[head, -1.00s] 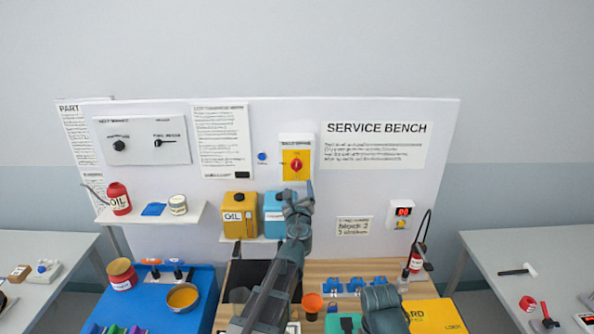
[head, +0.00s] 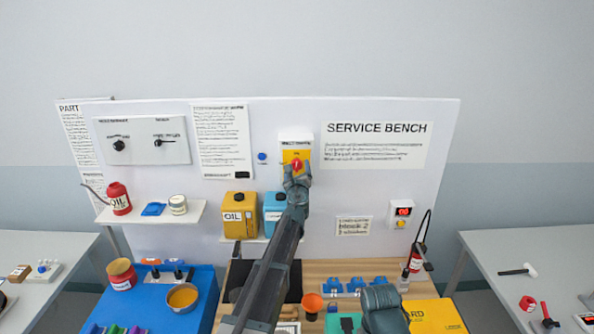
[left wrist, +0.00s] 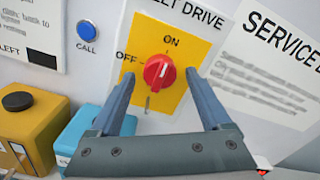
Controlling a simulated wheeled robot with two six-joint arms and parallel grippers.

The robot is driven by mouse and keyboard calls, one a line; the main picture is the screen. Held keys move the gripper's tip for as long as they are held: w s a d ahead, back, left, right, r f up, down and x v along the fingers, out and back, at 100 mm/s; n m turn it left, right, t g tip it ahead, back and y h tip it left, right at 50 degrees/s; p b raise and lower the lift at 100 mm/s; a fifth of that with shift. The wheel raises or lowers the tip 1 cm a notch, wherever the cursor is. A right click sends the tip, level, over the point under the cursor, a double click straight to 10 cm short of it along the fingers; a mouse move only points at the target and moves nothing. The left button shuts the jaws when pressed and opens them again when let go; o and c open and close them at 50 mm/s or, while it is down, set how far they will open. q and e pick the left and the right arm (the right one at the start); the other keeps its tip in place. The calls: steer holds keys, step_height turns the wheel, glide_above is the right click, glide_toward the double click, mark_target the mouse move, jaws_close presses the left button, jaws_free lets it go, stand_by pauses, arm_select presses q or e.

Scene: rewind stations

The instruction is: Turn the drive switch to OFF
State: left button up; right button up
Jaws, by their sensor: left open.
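The drive switch is a red round knob (head: 297,166) on a yellow plate (left wrist: 188,50) on the upright board. In the left wrist view the knob (left wrist: 158,72) sits below the word ON, with OFF to its left. A pale mark on the knob appears to point up toward ON. My left gripper (head: 296,174) is raised in front of the switch. In the left wrist view its open fingers (left wrist: 160,78) stand on either side of the knob, with gaps visible. I cannot tell whether the tips have reached the knob's depth.
A blue CALL button (left wrist: 87,31) is left of the plate. A yellow oil can (head: 240,215) and a blue can (head: 273,213) stand on a shelf below. A SERVICE BENCH sign (head: 376,145) is to the right. Part of my right arm shows at the bottom.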

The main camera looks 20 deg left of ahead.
arm_select(q)
jaws_close()
stand_by(0.4)
steer(key=n, duration=0.4)
steer(key=shift+n, duration=0.3)
steer(key=n, duration=0.4)
steer(key=shift+d+r+n, duration=0.1)
steer(key=shift+n, duration=0.2)
steer(key=n, duration=0.4)
steer(key=shift+n, duration=0.3)
steer(key=shift+s+r+n, duration=0.1)
steer(key=shift+n, duration=1.9)
